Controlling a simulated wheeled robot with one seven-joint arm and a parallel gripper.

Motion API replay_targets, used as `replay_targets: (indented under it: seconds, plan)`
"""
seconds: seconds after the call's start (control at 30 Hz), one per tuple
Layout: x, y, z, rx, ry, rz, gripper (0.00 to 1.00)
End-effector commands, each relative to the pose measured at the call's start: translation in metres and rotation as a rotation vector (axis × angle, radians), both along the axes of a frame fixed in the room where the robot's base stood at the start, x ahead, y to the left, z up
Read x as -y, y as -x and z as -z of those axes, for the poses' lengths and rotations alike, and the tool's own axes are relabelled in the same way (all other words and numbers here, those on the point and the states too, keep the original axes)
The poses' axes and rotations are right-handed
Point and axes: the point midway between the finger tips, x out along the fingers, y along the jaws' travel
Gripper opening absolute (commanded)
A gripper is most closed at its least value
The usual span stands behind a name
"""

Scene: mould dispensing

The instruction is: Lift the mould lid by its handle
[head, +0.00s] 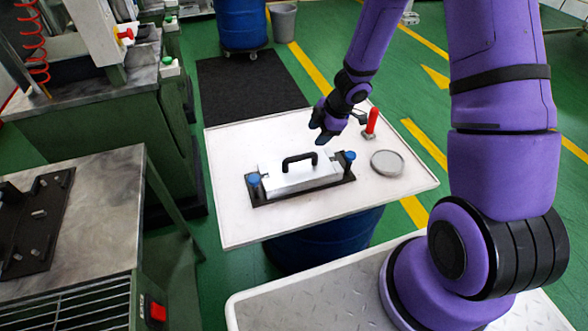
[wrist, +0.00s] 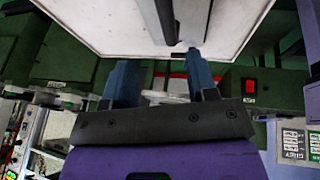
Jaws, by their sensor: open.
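The mould lid (head: 285,179) is a pale metal block with a black arched handle (head: 300,159) on top. It lies on a black base plate (head: 265,200) with blue-topped posts (head: 350,157) at its two ends, on a white table. My gripper (head: 317,132) is above and slightly behind the handle, to its right, apart from it and empty. In the wrist view, the two blue fingers of my gripper (wrist: 160,65) stand wide apart with nothing between them.
On the white table (head: 240,230), a red-handled tool (head: 371,121) and a round grey dish (head: 387,163) are right of the mould. The table's front is clear. A workbench (head: 110,190) with a dark plate (head: 35,225) is at left. A blue drum (head: 325,240) is under the table.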

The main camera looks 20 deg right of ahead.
Motion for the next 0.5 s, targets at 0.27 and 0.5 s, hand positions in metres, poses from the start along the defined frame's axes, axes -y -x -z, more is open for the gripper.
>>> replay_targets:
  seconds: [0.27,0.5]
  plan:
    - [-0.011,0.003,0.025,-0.022,-0.028,-0.038,0.53]
    - [-0.023,-0.003,0.053,-0.022,-0.026,-0.038,0.53]
